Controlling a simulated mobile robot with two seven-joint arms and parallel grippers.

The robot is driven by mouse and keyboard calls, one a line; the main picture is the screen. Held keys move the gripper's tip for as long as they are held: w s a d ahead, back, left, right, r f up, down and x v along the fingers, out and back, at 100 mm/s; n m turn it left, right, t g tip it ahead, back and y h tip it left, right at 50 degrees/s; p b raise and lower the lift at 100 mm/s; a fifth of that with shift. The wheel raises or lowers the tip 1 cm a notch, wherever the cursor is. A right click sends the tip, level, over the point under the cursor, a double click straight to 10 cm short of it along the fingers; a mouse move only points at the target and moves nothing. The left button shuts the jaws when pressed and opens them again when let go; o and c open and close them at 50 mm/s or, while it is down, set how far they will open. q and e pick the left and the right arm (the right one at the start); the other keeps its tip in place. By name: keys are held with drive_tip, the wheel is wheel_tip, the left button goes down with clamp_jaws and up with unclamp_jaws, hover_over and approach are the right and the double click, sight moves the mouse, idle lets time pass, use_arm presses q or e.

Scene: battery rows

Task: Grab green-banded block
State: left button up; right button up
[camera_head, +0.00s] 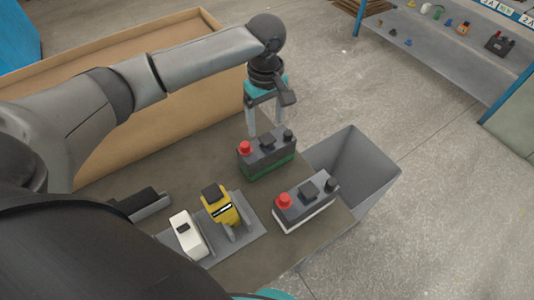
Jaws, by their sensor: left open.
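The green-banded block (267,158) is a dark grey battery with a green band at its base, a red cap on its left end and black caps on top. It stands upright near the far edge of the table. My left gripper (264,131) is open, with its two fingers pointing down just above and behind the block. I cannot tell whether a finger touches it. My right gripper is not in view.
A similar white-banded battery (305,206) stands nearer, at the table's right edge. A yellow device (221,207) and a white device (187,236) sit in a grey holder. A grey bin (371,180) is at right. A cardboard box (120,140) lies behind my left arm.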

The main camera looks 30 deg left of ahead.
sight(267, 137)
use_arm(q)
wheel_tip(267, 137, down, 5)
drive_tip(key=shift+w+d+f+b, duration=0.1)
drive_tip(key=shift+f+b, duration=0.05)
drive_tip(key=shift+b, duration=0.7)
clamp_jaws()
idle(0.8)
drive_tip(key=shift+w+r, duration=0.15)
drive_tip(key=shift+r, duration=0.05)
